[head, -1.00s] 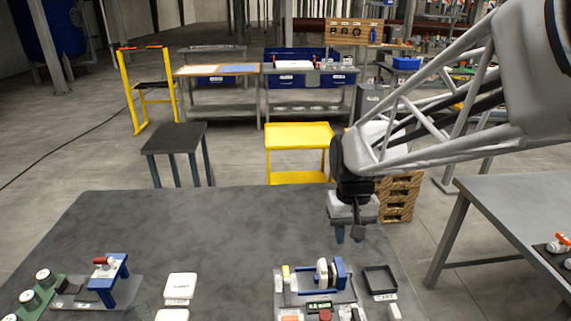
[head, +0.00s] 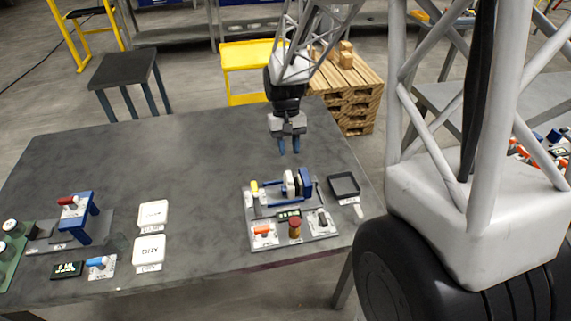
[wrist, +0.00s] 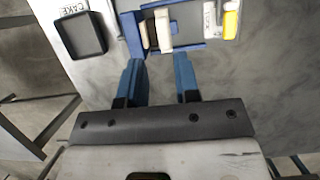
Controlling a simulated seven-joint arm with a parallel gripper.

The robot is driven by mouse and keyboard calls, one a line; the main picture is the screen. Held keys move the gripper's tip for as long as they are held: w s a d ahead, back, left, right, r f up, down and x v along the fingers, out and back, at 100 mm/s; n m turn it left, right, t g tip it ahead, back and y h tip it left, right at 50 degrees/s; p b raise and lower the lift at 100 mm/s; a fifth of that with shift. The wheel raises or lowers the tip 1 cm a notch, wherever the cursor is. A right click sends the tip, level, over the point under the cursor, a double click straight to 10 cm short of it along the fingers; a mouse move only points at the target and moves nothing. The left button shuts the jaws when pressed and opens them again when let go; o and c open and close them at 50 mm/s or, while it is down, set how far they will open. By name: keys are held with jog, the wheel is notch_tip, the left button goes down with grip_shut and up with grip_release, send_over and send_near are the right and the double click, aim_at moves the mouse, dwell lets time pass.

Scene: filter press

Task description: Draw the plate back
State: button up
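The filter press (head: 276,198) stands on the right part of the dark table. It has blue end frames and pale upright plates (head: 290,184) on blue rails. The plates also show in the wrist view (wrist: 164,28), at the top, beside a blue end block (wrist: 131,35). My gripper (head: 289,150) is above the table, behind the press in the head view. Its two blue fingers are apart with nothing between them. In the wrist view the gripper (wrist: 158,66) points toward the plates, with a visible gap below them. I cannot tell its exact height.
A black square CAKE tray (head: 344,185) sits right of the press. Controls with an orange handle (head: 263,230) and a red knob (head: 294,226) line its front. White pads, one marked DRY (head: 149,251), and a blue stand (head: 78,218) are to the left. The table middle is clear.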

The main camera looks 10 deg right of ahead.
aim_at(289, 176)
jog(key=shift+w+a+f, duration=0.1)
jog(key=shift+w+f, duration=0.55)
jog(key=shift+f, duration=0.3)
jog(key=shift+f, duration=0.1)
jog(key=shift+x, duration=3.85)
jog(key=shift+s, duration=0.15)
grip_shut()
